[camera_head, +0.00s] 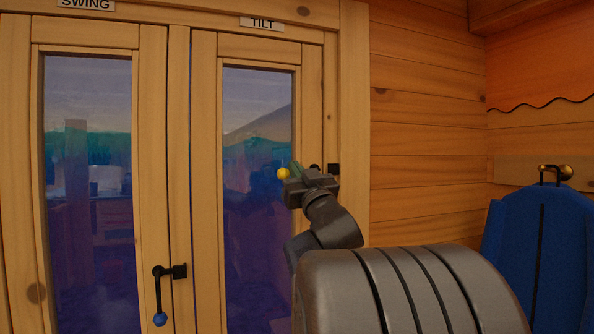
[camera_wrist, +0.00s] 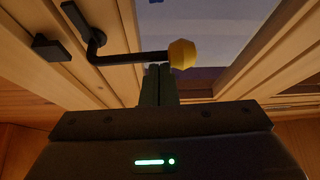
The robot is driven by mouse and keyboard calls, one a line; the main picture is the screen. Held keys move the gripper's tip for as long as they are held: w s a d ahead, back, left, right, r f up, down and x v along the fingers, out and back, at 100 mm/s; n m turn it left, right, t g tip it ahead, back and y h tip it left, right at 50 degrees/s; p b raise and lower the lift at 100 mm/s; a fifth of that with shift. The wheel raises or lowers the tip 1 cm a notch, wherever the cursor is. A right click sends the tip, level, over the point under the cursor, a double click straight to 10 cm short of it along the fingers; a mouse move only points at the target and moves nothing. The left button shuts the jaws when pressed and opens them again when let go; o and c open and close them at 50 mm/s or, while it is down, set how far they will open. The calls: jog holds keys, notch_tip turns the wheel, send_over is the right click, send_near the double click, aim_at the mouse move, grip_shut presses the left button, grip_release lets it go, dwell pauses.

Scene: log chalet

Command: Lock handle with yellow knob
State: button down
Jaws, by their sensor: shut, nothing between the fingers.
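The yellow knob (camera_head: 283,174) is at the free end of a black handle on the window sash under the TILT label (camera_head: 262,24). The handle's base (camera_head: 333,168) is at the right side of the sash, and the handle points left, roughly level. In the wrist view, the yellow knob (camera_wrist: 183,54) and the black handle bar (camera_wrist: 128,58) lie just beyond my fingertips. My gripper (camera_head: 298,172) is shut and empty, with its fingers (camera_wrist: 158,70) close to the bar beside the knob. I cannot tell whether they touch. My arm hides part of the sash.
The left sash under the SWING label (camera_head: 87,4) has a black handle with a blue knob (camera_head: 160,319) hanging down. A small black block (camera_wrist: 47,47) is on the frame near the handle. A blue object (camera_head: 535,255) hangs from a peg on the right wall.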

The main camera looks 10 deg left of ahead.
jog(key=shift+f+n+g+y+b, duration=0.3)
jog(key=shift+f+n+g+y, duration=0.15)
jog(key=shift+n, duration=0.35)
jog(key=w+d+f+n+g, duration=0.2)
jog(key=n+g, duration=0.3)
jog(key=n, duration=0.5)
jog(key=w+d+f+n+g+y, duration=0.1)
jog(key=d+f+n+g, duration=0.2)
jog(key=n, duration=0.6)
jog(key=shift+w+d+f+n+g, duration=0.35)
jog(key=shift+f+g, duration=0.35)
jog(key=shift+g, duration=0.55)
jog(key=shift+y, duration=0.25)
jog(key=shift+a, duration=0.1)
